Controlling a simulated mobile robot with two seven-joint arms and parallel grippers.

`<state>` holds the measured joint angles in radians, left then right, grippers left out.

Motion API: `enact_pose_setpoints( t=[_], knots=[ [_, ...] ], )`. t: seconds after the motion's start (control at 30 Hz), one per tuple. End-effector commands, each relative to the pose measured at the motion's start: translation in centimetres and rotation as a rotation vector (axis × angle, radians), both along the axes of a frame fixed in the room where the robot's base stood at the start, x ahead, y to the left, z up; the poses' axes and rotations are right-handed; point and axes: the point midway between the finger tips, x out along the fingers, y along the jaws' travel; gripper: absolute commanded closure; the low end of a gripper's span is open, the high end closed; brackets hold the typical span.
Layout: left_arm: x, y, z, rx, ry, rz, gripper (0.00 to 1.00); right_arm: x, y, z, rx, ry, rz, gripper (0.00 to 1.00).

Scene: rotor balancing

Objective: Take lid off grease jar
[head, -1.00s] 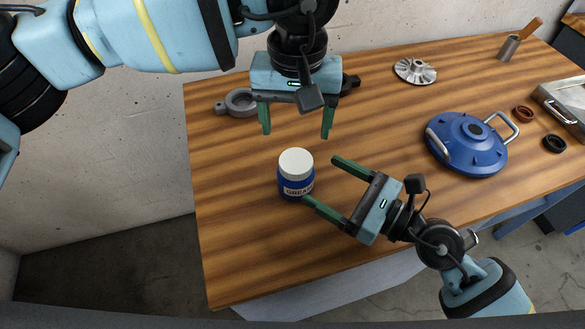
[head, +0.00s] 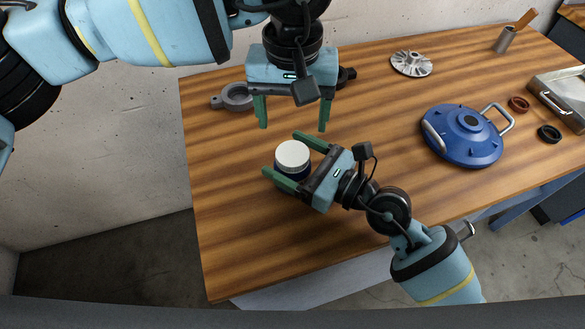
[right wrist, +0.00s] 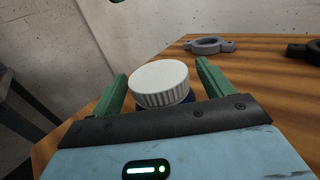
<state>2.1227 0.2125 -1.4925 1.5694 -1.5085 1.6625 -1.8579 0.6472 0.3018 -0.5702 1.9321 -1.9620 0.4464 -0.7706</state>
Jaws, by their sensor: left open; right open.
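The grease jar (head: 293,172) stands upright on the wooden table, a blue jar with a white lid (head: 292,154) on it. My right gripper (head: 281,153) is open, with its green fingers on either side of the jar; its palm hides most of the jar's front and label. In the right wrist view the ribbed white lid (right wrist: 159,82) sits between the two fingers, with a gap visible beside it. My left gripper (head: 293,127) is open and empty, above and behind the jar, fingers pointing down.
A grey ring-shaped clamp (head: 236,97) lies behind on the left. A finned metal rotor (head: 411,63), a blue round cover with handles (head: 465,135), two small rings (head: 549,133) and a metal case (head: 560,95) lie to the right. The table's left front is clear.

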Motion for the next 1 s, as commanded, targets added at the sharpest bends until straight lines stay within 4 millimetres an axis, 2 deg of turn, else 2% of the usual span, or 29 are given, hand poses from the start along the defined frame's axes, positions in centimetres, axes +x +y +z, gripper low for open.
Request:
enact_pose_setpoints(
  t=[0.17, 0.77, 0.87, 1.0],
  knots=[
    [-0.01, -0.01, -0.01, 0.0, 0.0, 0.0, 0.28, -0.01, -0.01, -0.01, 0.0, 0.0, 0.0, 0.21],
    [-0.01, -0.01, -0.01, 0.0, 0.0, -0.006, 0.28, -0.01, -0.04, -0.01, 0.0, 0.0, 0.0, 1.0],
    [-0.02, -0.02, 0.0, 0.0, 0.0, -0.049, 0.28, -0.01, -0.04, -0.01, 0.0, 0.0, 0.0, 1.0],
    [-0.04, -0.04, 0.0, -0.001, 0.001, -0.197, 0.28, -0.01, -0.04, -0.01, 0.0, 0.0, 0.0, 1.0]
  ],
)
